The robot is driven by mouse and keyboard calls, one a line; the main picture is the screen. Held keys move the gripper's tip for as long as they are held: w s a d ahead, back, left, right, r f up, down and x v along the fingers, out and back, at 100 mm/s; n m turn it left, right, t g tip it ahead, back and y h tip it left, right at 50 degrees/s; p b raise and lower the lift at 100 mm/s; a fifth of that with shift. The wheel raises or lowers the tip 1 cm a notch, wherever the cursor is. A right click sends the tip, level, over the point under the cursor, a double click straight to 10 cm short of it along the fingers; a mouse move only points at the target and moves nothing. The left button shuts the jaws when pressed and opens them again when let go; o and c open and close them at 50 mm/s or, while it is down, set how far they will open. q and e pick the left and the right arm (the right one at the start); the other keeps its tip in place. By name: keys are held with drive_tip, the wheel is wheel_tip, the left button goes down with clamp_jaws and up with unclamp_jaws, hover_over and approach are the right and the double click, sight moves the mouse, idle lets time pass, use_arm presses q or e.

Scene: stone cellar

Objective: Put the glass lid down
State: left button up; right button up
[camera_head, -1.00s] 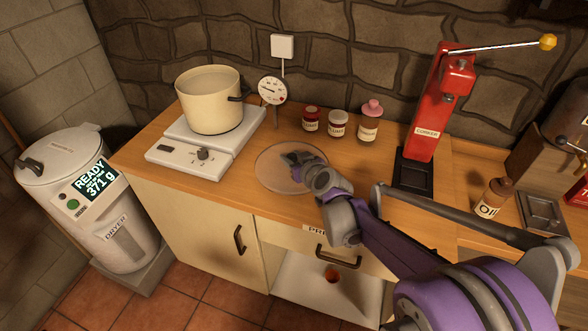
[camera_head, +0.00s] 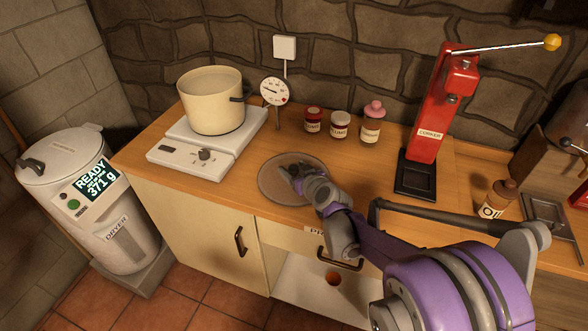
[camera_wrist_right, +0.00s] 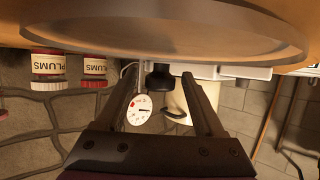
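The glass lid (camera_head: 268,188), a clear round disc, lies flat on the wooden counter (camera_head: 220,196) in front of the jars. In the right wrist view, which is upside down, the lid (camera_wrist_right: 80,36) spans the top with its dark knob (camera_wrist_right: 160,77) towards my gripper. My right gripper (camera_head: 293,170) is low over the lid. In the wrist view its two fingers (camera_wrist_right: 162,88) stand apart on either side of the knob, with a visible gap at each side. My left gripper is not in view.
A cream pot (camera_head: 213,102) stands on a white hot plate (camera_head: 190,160) at left. A dial gauge (camera_head: 275,91), several jars (camera_head: 340,125) and a red corker (camera_head: 437,120) are behind and right. A dryer (camera_head: 85,200) stands on the floor at left.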

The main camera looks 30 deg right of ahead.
drive_tip(key=shift+s+r, duration=0.1)
drive_tip(key=shift+r, duration=0.1)
drive_tip(key=p+v, duration=0.2)
drive_tip(key=v, duration=0.9)
drive_tip(key=shift+s, duration=0.35)
drive_tip(key=s+a+f+n+g+y, duration=0.25)
drive_tip(key=s+a, duration=0.35)
drive_tip(key=a, duration=0.5)
drive_tip(key=s+a+f+g, duration=0.1)
drive_tip(key=s+f+g, duration=0.2)
drive_tip(key=s, duration=0.3)
drive_tip(key=s+a+f+m+g+h, duration=0.1)
drive_tip(key=s+f+g, duration=0.1)
drive_tip(key=s, duration=0.5)
drive_tip(key=shift+a+f+g, duration=0.2)
drive_tip(key=shift+f+g, duration=0.2)
drive_tip(key=shift+g, duration=0.05)
